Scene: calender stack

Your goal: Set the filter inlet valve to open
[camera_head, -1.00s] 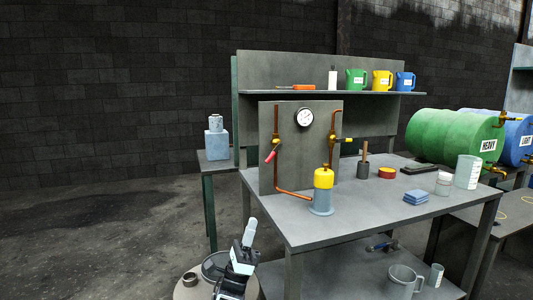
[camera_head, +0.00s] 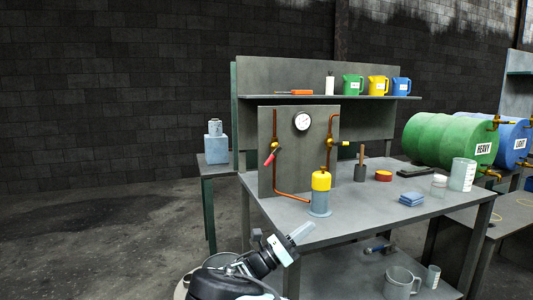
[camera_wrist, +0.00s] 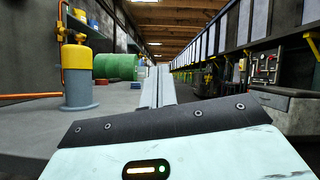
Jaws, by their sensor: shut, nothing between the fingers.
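A filter (camera_head: 320,196) with a yellow cap and grey-blue base stands on the workbench (camera_head: 385,209), in front of a grey panel (camera_head: 290,165) with copper pipes. A valve with a red handle (camera_head: 270,158) sits on the left pipe, its handle slanting down-left. A valve with a yellow handle (camera_head: 344,143) sits on the right pipe, its handle pointing right. I see no label naming the inlet valve. My gripper (camera_head: 302,232) is shut and empty at the bench's front edge, below and left of the filter. In the wrist view the filter (camera_wrist: 80,75) stands left of my closed fingers (camera_wrist: 158,88).
A shelf behind holds green, yellow and blue jugs (camera_head: 378,86). The bench front beside the filter is clear.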

